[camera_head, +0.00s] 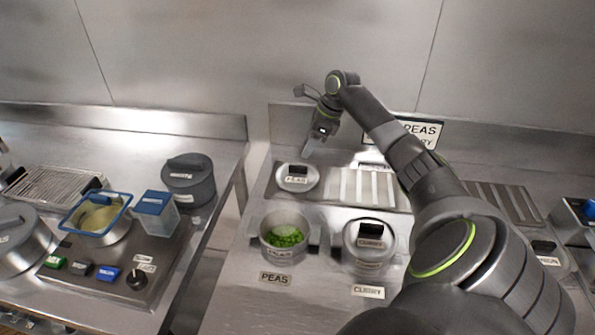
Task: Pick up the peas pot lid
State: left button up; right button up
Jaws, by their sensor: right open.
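The peas pot lid (297,178) is a round, silvery lid with a dark handle and a label reading PEAS. It lies flat on the counter behind the pots, off its pot. The peas pot (268,249) stands uncovered in front of it, with green peas inside. My right gripper (309,147) is open and empty, just behind and above the lid, with its fingers pointing down. A gap seems to show between fingertips and lid. My left gripper is out of view.
The curry pot (362,258) has its lid on, right of the peas pot. A ribbed metal plate (361,188) lies right of the lid. A wall (340,60) rises behind the counter. The left counter holds a blue-lidded container (158,222) and a grey pot (189,190).

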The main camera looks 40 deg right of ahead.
aim_at(298, 166)
jog(key=p+x, duration=0.1)
jog(key=x, duration=0.7)
jog(key=shift+s+d, duration=0.1)
jog(key=shift+s, duration=0.05)
grip_shut()
